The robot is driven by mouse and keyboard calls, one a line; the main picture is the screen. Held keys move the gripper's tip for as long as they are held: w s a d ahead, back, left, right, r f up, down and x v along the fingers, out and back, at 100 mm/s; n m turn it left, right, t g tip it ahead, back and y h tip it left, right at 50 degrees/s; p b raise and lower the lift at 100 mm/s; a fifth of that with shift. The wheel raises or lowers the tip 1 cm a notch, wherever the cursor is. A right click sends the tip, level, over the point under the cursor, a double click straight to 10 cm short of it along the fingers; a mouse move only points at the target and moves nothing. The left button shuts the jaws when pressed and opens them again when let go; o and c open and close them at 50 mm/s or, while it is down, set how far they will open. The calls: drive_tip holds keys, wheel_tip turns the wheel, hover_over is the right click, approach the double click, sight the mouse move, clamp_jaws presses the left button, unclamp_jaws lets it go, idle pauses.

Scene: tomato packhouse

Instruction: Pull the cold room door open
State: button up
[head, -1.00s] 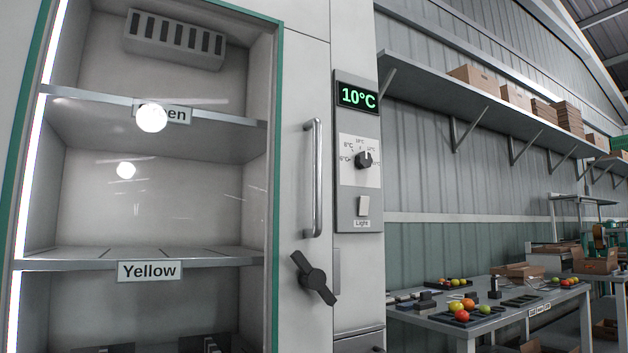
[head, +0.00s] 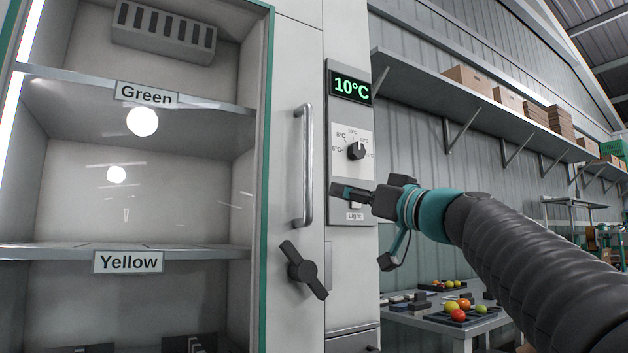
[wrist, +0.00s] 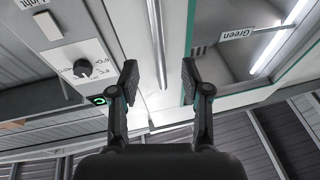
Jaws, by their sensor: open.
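The cold room door (head: 285,165) is a white frame with a large glass pane edged in green, and it looks shut. Its vertical metal bar handle (head: 307,165) stands out from the right side of the frame. A dark turn latch (head: 303,270) sits below the handle, tilted. My gripper (head: 337,190) is open and just right of the handle in the head view, in front of the control panel. In the wrist view my open gripper (wrist: 158,80) has its fingers on either side of the handle's line (wrist: 157,40), with the bar beyond the tips and apparently not touching.
The control panel (head: 338,215) with a 10°C display (head: 351,87), dial (head: 356,151) and light switch stands right of the door. Shelves labelled Green (head: 146,94) and Yellow (head: 128,262) show behind the glass. A table (head: 425,322) with tomatoes stands at the lower right.

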sight(312, 160)
drive_tip(key=shift+n+t+y, duration=0.3)
drive_tip(key=shift+n+y, duration=0.1)
drive_tip(key=shift+y, duration=0.1)
drive_tip(key=w+a+r+p, duration=0.2)
drive_tip(key=w, duration=0.1)
drive_tip(key=w+a+r+p, duration=0.2)
drive_tip(key=a+r, duration=0.1)
drive_tip(key=w+a+r+p, duration=0.2)
drive_tip(key=w+r, duration=0.1)
drive_tip(key=shift+w+a+r, duration=0.2)
drive_tip(key=shift+w+a, duration=0.05)
drive_tip(key=shift+w, duration=0.05)
drive_tip(key=shift+w+a+r+p, duration=0.1)
drive_tip(key=shift+w+a+p, duration=0.3)
drive_tip(key=shift+a+p, duration=0.05)
drive_tip(key=shift+c, duration=0.2)
clamp_jaws()
